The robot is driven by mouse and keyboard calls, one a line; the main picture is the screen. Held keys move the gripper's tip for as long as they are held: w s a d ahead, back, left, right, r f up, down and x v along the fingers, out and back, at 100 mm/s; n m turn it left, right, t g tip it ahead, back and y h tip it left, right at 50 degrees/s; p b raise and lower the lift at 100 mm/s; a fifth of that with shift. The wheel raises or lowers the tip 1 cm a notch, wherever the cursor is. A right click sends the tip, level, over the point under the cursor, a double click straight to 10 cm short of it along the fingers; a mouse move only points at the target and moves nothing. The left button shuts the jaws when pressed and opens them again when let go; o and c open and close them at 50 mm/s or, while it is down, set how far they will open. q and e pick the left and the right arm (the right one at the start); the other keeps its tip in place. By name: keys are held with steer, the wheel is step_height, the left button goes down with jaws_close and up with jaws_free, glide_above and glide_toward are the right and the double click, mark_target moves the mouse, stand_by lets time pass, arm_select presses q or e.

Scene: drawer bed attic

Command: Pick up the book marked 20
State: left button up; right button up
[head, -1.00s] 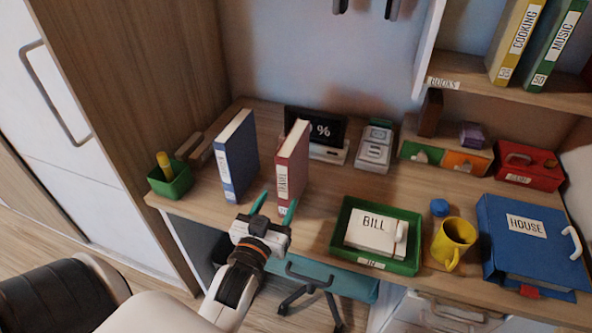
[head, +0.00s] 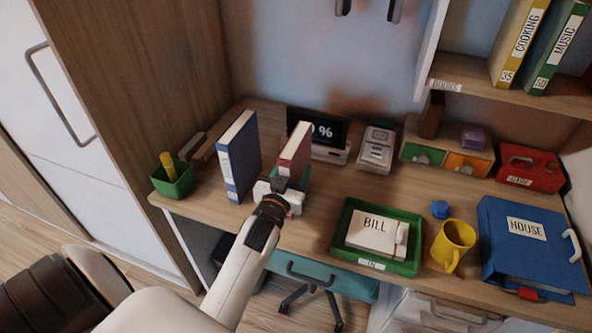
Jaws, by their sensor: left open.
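A red book (head: 293,156) stands upright on the desk, its lower part hidden behind my left gripper (head: 289,174). In the earlier frame its spine label seems to read TRAVEL. A blue book (head: 238,158) stands upright to its left with a white spine label too small to read. I cannot make out the number 20 on either book. My left gripper is open at the red book's near side, a green finger showing at its right; whether the fingers straddle the spine is partly hidden. My right gripper is not in view.
A green tray (head: 345,252) with a BILL paper stack, a yellow mug (head: 452,246) and a blue HOUSE binder (head: 515,262) lie to the right. A green pen box (head: 174,184) stands left. A dark screen (head: 318,128) stands behind the red book. Shelf books (head: 519,46) are upper right.

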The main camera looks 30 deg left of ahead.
arm_select(q)
jaws_close()
steer(key=shift+r, duration=0.1)
steer(key=shift+r, duration=0.1)
